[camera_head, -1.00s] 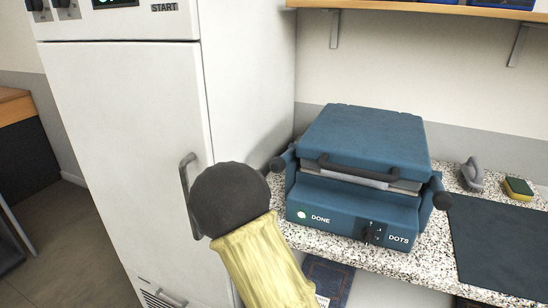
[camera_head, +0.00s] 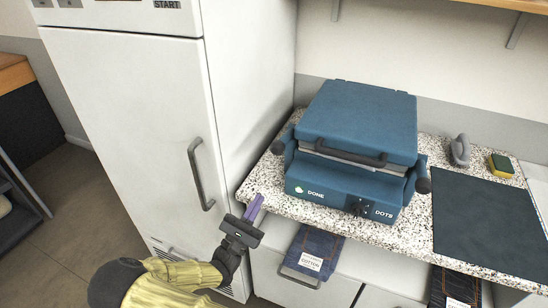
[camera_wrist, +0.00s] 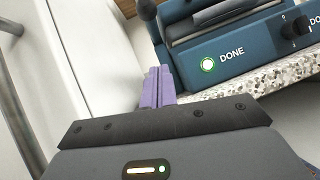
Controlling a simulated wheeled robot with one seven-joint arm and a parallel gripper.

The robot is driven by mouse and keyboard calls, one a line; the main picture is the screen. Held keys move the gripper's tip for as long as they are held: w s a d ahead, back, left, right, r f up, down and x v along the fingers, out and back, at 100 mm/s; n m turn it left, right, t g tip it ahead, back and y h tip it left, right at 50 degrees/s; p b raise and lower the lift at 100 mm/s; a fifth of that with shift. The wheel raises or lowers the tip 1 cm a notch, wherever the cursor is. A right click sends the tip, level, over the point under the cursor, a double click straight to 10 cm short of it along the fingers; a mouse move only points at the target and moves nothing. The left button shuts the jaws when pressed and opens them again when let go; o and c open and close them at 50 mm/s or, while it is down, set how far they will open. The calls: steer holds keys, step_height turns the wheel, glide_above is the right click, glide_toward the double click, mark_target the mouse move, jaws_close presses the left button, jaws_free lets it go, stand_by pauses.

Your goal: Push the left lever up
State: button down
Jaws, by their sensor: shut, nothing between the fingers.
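A blue press (camera_head: 352,125) with a hinged lid stands on the speckled counter. Its front panel reads DONE beside a lit light and DOTS beside a dark knob. The left lever (camera_head: 282,147) is a side arm with a round black knob, and it also shows at the top of the wrist view (camera_wrist: 147,10). The right lever (camera_head: 421,183) has a similar knob. My gripper (camera_head: 255,204) has purple fingers, shut and empty, in front of the counter's left front edge, below and left of the left lever, apart from it. The fingers also show in the wrist view (camera_wrist: 157,84).
A tall white cabinet (camera_head: 130,110) with a grey handle (camera_head: 201,174) stands close left of my gripper. The speckled counter (camera_head: 270,188) carries a dark mat (camera_head: 490,220), a grey iron-like object (camera_head: 460,150) and a sponge (camera_head: 501,165). Jeans (camera_head: 316,252) hang below its front edge.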

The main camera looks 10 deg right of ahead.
steer(key=shift+w+a+t, duration=0.1)
steer(key=shift+a+t, duration=0.15)
steer(key=shift+t, duration=0.15)
steer(key=shift+r, duration=0.1)
steer(key=p, duration=0.2)
glide_toward(286, 139)
step_height(286, 139, down, 2)
steer(key=w+d, duration=0.1)
steer(key=w, duration=0.2)
steer(key=r, duration=0.1)
steer(key=d+r, duration=0.1)
steer(key=r, duration=0.1)
steer(key=shift+r+p, duration=0.15)
steer(key=shift+p, duration=0.2)
steer(key=shift+a+r, duration=0.1)
